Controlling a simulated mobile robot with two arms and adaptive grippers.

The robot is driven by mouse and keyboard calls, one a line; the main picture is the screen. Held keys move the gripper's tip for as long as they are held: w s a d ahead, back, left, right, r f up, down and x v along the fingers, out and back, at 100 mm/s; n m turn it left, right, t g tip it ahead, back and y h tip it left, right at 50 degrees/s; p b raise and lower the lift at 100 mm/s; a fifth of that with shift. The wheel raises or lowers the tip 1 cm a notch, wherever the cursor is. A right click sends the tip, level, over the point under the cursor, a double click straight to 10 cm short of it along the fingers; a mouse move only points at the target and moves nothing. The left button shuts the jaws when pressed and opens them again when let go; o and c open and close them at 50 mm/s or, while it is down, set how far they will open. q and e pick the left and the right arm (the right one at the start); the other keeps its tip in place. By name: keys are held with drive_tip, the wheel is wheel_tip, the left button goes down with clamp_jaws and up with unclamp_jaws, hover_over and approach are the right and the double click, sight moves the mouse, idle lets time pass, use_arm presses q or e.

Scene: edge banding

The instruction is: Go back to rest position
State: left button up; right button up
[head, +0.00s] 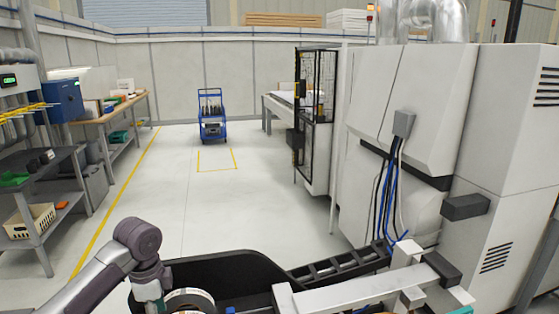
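My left arm comes in from the lower left, and its wrist bends down beside a coil of edge band (190,299) at the bottom edge. The fingers of my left gripper are below the picture, so whether they touch the coil cannot be seen. The coil is partly cut off, next to a black curved tray (228,268) on the edge banding machine (400,110). My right gripper does not show.
The large white machine fills the right side, with a feed track (345,262) and pale beam (350,292) low in front. A shelf rack (45,245) and workbench (130,107) line the left. A blue cart (212,128) stands far back. The middle floor is clear.

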use_arm(q)
drive_tip(key=s+d+f, duration=0.3)
drive_tip(key=s+d+f+n, duration=0.1)
drive_tip(key=s+d+f, duration=0.2)
drive_tip(key=f, duration=0.1)
drive_tip(key=s+d+f+n+t+h, duration=0.1)
drive_tip(key=s+d+f, duration=0.3)
drive_tip(key=shift+f, duration=0.2)
drive_tip(key=s+d+f+n+t, duration=0.25)
drive_tip(key=s+n, duration=0.35)
drive_tip(key=s, duration=0.7)
drive_tip(key=s+a+r+n, duration=0.1)
drive_tip(key=s+a+n, duration=0.4)
drive_tip(key=s+a, duration=0.15)
wheel_tip(320, 180, down, 29)
drive_tip(key=s+g+b, duration=0.1)
drive_tip(key=s, duration=0.2)
drive_tip(key=s+a+f+g+y+b, duration=0.1)
drive_tip(key=s+a+f, duration=0.1)
drive_tip(key=s+f, duration=1.3)
drive_tip(key=shift+s+f, duration=0.3)
drive_tip(key=shift+f, duration=0.1)
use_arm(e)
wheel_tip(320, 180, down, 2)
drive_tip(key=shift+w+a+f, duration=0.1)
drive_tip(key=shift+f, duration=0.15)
